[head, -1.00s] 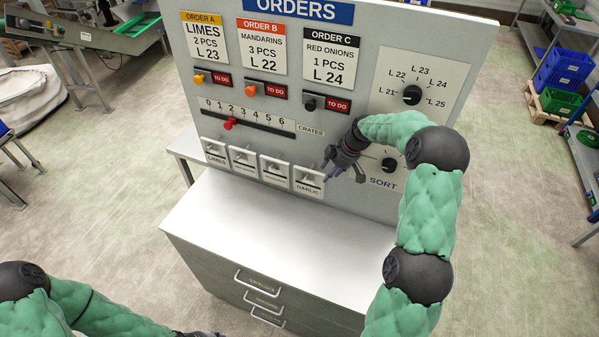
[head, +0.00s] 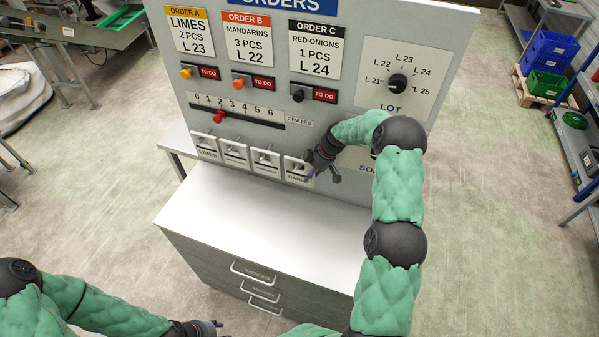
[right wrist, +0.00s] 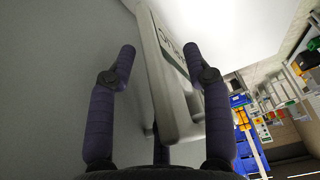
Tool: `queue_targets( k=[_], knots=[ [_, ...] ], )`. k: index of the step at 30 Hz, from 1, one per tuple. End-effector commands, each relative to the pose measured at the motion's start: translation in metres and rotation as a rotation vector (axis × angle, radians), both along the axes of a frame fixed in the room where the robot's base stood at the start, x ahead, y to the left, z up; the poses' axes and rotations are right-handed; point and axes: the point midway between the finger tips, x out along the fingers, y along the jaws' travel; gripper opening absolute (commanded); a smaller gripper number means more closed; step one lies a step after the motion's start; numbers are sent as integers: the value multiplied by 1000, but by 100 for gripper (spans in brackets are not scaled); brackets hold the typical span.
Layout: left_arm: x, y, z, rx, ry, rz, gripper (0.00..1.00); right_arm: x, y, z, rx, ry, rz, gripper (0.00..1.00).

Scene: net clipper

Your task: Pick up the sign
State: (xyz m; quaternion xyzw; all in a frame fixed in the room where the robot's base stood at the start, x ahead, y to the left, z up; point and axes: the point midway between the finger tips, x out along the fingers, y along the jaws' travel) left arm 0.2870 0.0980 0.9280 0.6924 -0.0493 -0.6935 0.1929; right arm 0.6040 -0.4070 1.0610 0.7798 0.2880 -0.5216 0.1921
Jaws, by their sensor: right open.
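Several small white signs hang in a row on the grey order board (head: 345,110). The rightmost, the garlic sign (head: 293,167), is partly covered by my right gripper (head: 322,178). The limes sign (head: 206,146) is at the left end of the row. My left gripper (head: 208,327) is low at the bottom edge, and its fingers are too small to judge.
A white-topped cabinet (head: 255,215) with drawers stands below the board. Its top is clear. The board carries a red slider (head: 219,117), order buttons and a lot dial (head: 397,84). Blue and green crates (head: 545,65) stand far right.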

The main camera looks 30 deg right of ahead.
Motion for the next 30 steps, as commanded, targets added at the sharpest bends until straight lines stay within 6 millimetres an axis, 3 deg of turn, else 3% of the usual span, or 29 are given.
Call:
queue_targets(
  k=[4,12,17,18,30],
  knots=[
    [0,0,2,0,0,0,40,3,3,-11,-1,-1,0,50],
    [0,0,2,0,0,0,40,4,3,-13,-1,-1,0,50],
    [0,0,2,0,0,0,40,4,3,-13,-1,-1,0,5],
    [0,0,2,0,0,0,40,4,3,-13,-1,-1,0,0],
    [0,0,2,0,0,0,40,4,3,-13,-1,-1,0,0]
  ],
)
